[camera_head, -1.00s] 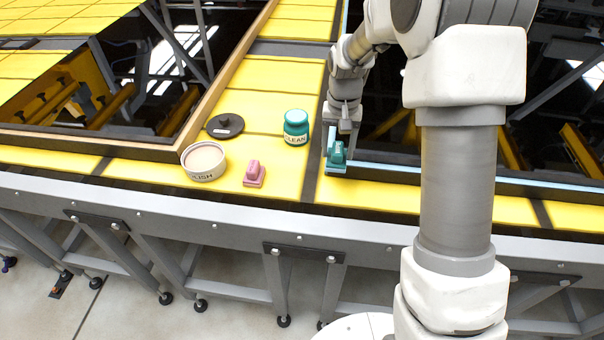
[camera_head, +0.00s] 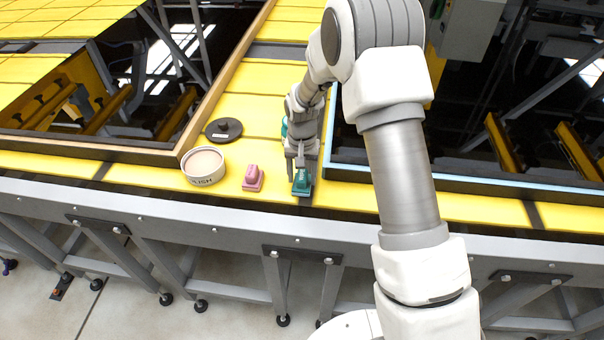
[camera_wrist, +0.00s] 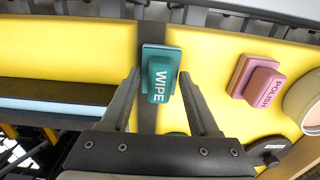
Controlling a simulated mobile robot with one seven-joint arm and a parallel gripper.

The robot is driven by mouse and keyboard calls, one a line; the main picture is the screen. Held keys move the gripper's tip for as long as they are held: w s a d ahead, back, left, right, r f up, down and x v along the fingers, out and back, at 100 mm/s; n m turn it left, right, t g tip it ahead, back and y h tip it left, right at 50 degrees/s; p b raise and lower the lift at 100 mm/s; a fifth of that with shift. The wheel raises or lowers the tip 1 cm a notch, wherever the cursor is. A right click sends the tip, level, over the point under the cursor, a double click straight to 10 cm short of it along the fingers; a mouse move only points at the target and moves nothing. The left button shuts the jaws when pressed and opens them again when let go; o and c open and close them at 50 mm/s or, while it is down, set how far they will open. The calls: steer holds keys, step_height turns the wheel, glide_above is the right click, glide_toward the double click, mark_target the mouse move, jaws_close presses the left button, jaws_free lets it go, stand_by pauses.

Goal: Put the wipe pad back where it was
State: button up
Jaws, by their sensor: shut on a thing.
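The wipe pad (camera_head: 302,184) is teal with a block handle marked WIPE. It also shows in the wrist view (camera_wrist: 159,78), upright over the dark seam between yellow panels. My gripper (camera_head: 301,171) is shut on its handle from above, with one finger on each side in the wrist view (camera_wrist: 160,76). The pad is low at the front of the yellow surface (camera_head: 330,199); I cannot tell whether it touches it. The pink polish pad (camera_head: 252,178) stands to its left, apart from it.
An open white polish tub (camera_head: 203,165) and a black lid (camera_head: 224,130) stand further left. The teal clean jar (camera_head: 284,128) is mostly hidden behind my gripper. A blue-edged dark frame (camera_head: 345,168) lies on the right, a wood-edged one (camera_head: 215,95) on the left.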

steer(key=shift+f, duration=0.15)
steer(key=o, duration=1.2)
